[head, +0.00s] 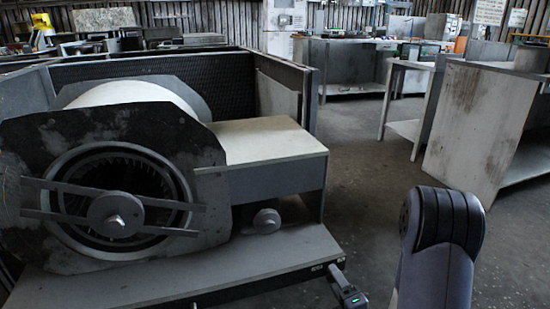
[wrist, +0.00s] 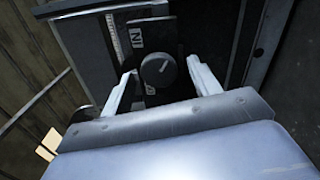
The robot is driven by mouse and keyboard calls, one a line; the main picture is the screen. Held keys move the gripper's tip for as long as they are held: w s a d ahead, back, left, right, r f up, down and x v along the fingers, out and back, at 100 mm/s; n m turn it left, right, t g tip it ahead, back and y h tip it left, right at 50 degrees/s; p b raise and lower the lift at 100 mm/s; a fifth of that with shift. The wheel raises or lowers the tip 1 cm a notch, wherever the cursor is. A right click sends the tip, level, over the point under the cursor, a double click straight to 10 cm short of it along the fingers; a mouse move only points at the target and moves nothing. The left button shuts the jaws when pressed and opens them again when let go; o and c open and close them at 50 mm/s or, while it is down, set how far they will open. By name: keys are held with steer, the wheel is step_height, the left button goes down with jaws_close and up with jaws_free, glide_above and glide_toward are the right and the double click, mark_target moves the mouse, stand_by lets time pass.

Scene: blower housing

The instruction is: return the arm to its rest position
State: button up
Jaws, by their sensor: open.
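My gripper (wrist: 161,72) shows in the wrist view with its two pale fingers spread apart. A round dark knob (wrist: 158,70) with a light line across it appears between the fingertips, on a dark panel (wrist: 133,35) with white lettering. Nothing is held between the fingers. I cannot tell whether the fingers touch the knob or panel. In the head view, a dark grey link of my arm (head: 438,240) stands at the lower right; my gripper cannot be made out there.
The blower housing (head: 60,140), with a round opening and crossbars, fills the left of the head view on a grey base plate (head: 190,270). A worn cabinet (head: 480,125) stands at the right. Open floor (head: 350,150) lies between them.

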steer(key=shift+w+a, duration=0.15)
steer(key=shift+w, duration=0.3)
steer(key=shift+s, duration=0.1)
steer(key=v, duration=1.1)
steer(key=w+a+m+p, duration=0.3)
steer(key=w+m, duration=0.7)
steer(key=m, duration=0.9)
steer(key=shift+w+r+p, duration=0.25)
steer(key=shift+w+p, duration=0.15)
steer(key=shift+p, duration=0.05)
stand_by(0.5)
steer(key=shift+a, duration=0.1)
